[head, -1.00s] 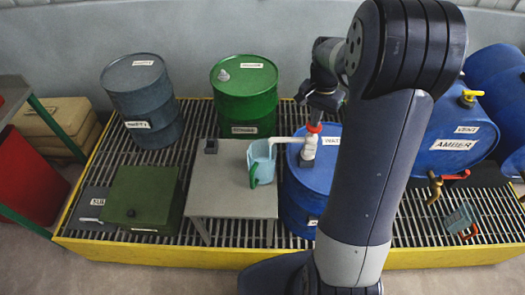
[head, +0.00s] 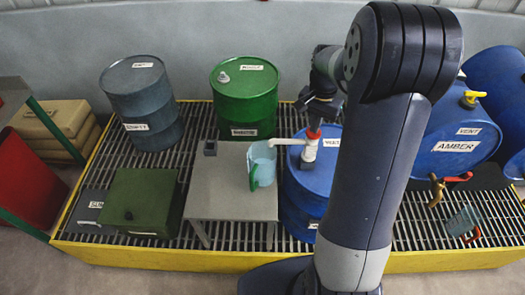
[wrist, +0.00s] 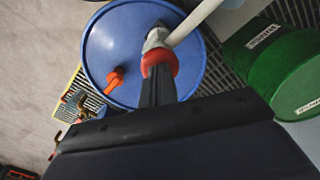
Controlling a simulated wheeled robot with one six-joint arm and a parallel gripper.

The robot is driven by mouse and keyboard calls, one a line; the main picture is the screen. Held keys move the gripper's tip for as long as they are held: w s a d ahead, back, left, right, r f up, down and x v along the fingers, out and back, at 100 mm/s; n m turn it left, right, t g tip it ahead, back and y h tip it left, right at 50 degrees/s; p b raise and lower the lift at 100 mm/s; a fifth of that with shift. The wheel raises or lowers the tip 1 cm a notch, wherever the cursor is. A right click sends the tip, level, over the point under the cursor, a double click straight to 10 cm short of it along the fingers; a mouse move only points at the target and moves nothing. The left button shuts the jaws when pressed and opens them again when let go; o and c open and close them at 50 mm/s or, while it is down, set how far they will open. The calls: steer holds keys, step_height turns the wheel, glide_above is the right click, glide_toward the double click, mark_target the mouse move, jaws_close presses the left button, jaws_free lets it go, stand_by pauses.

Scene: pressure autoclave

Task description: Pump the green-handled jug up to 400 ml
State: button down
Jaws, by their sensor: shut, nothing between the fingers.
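The green-handled jug (head: 263,159) stands on the grey table, under the end of the white pump spout (head: 284,141). It looks pale blue with its green handle (head: 254,176) toward the front. Its fill level and marks are too small to read. The pump (head: 309,150), white with a red collar, stands on the blue drum (head: 300,196). My gripper (head: 314,127) is shut and empty, with its fingertips at the red top of the pump; the wrist view shows the fingers (wrist: 158,85) against the red collar (wrist: 159,62).
A green box (head: 141,203) is at left. An orange-red valve (wrist: 115,78) is on the blue drum top.

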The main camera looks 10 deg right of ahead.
steer(key=shift+r+p, duration=1.5)
steer(key=shift+r, duration=0.6)
steer(key=shift+f, duration=0.2)
steer(key=shift+f+b, duration=1.7)
steer(key=shift+f, duration=0.5)
steer(key=shift+r, duration=0.1)
steer(key=shift+r+p, duration=1.85)
steer(key=shift+r, duration=0.4)
